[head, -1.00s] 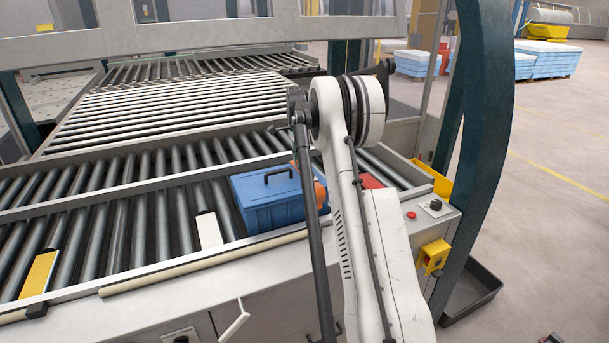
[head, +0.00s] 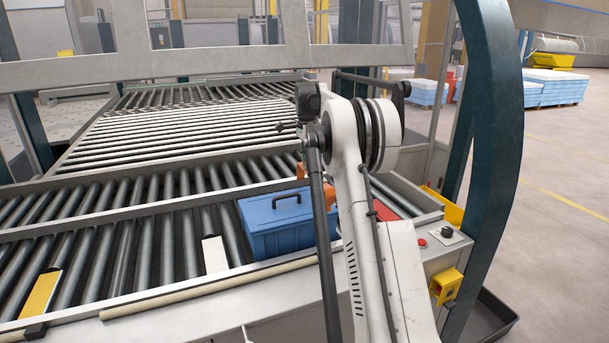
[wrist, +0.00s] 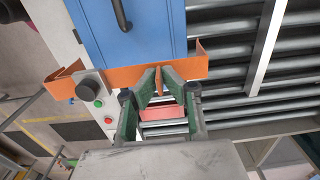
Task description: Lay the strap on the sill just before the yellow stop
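The orange strap (wrist: 120,76), a flat strip with bent-up ends and a small upright fin, spans my fingers in the wrist view. My gripper (wrist: 159,74) has its green fingertips closed on either side of the fin. The yellow stop (head: 40,296) lies across the rollers at the far left, with a black end at the sill. The sill (head: 75,327) runs along the front of the roller bed.
A blue case (head: 275,228) stands on the rollers close to the strap. A white stop (head: 215,256) lies left of it. A beige bar (head: 180,294) runs along the sill. Red material (head: 384,211), a control knob (head: 447,231) and a yellow switch box (head: 446,287) are at right.

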